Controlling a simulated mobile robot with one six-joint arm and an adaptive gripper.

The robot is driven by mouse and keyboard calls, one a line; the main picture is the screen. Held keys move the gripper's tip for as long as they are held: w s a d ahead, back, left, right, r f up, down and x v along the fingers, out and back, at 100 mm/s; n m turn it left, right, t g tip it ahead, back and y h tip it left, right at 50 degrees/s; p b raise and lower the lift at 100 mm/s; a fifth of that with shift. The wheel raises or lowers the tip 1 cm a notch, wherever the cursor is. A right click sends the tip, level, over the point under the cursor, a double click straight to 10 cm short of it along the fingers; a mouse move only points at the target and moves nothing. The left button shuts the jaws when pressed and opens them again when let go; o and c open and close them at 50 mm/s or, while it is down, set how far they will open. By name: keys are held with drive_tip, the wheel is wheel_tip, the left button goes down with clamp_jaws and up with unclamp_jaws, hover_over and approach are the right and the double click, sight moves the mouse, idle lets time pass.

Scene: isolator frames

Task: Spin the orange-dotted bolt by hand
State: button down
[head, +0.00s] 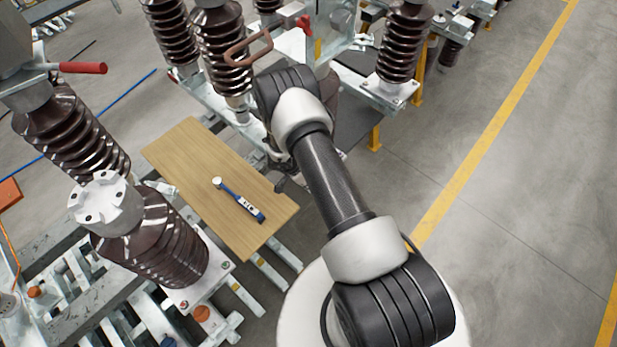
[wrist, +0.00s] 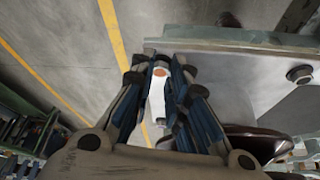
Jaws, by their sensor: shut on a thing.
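In the wrist view, the orange dot of the bolt (wrist: 159,72) shows between the two fingertips of my gripper (wrist: 160,78). The gripper is shut on the orange-dotted bolt, at the edge of a grey metal plate (wrist: 225,85). The fingers hide most of the bolt, so its thread and seating cannot be seen. In the head view, my arm hides the gripper and the bolt.
Another hex bolt (wrist: 300,74) sits on the plate at the right. A blue-handled wrench (head: 240,201) lies on a wooden board (head: 185,150). Brown ribbed insulators (head: 155,240) stand left and behind. Open floor (head: 520,170) lies to the right.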

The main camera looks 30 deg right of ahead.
drive_tip(key=shift+w+d+m+g+b, duration=0.1)
drive_tip(key=shift+w+m+g+b, duration=0.2)
drive_tip(key=shift+m, duration=0.6)
drive_tip(key=shift+s, duration=0.15)
drive_tip(key=c, duration=1.5)
unclamp_jaws()
